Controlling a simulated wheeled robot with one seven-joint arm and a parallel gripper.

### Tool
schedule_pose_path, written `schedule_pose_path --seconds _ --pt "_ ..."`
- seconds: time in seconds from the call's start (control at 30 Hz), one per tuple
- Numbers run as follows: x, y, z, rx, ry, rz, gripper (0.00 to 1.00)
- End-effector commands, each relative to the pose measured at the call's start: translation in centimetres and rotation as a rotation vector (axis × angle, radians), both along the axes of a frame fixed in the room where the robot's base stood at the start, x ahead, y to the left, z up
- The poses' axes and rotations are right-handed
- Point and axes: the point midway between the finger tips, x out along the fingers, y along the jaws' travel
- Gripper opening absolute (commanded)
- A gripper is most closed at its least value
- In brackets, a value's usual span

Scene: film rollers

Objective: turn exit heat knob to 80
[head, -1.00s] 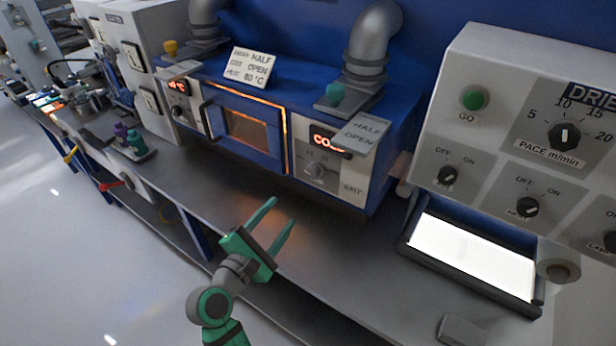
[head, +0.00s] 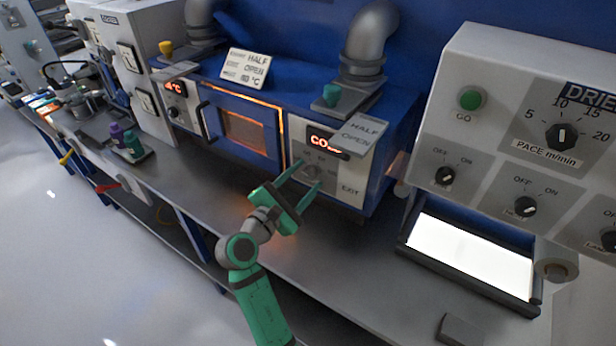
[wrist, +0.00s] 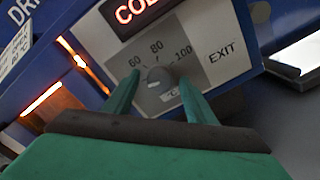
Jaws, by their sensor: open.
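The exit heat knob (head: 311,171) is a grey round knob on the white EXIT panel (head: 351,190) at the right of the blue oven. In the wrist view the knob (wrist: 160,86) has marks 60, 80 and 100 around its top. A small pale mark shows on its lower left; I cannot tell exactly where it points. A red display (wrist: 138,12) above it shows letters starting "CO". My gripper (head: 307,174) is open and in front of the knob. In the wrist view its green fingers (wrist: 160,76) flank the knob; contact cannot be told.
A bright light panel (head: 468,248) is at the right. The bench below is clear.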

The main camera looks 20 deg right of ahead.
Motion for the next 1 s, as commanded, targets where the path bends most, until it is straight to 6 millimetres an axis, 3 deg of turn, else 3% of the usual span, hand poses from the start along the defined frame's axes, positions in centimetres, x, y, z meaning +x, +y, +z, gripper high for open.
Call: schedule_pose_path --seconds 0.4,0.43,0.6,1.0 --pt "0.5 -1.0 0.0 0.0 0.0 -0.004 0.51" --pt "0.5 -1.1 0.0 0.0 0.0 -0.005 0.48" --pt "0.4 -1.3 0.0 0.0 0.0 -0.008 0.09" --pt "0.4 -1.2 0.0 0.035 -0.046 -0.007 0.1"
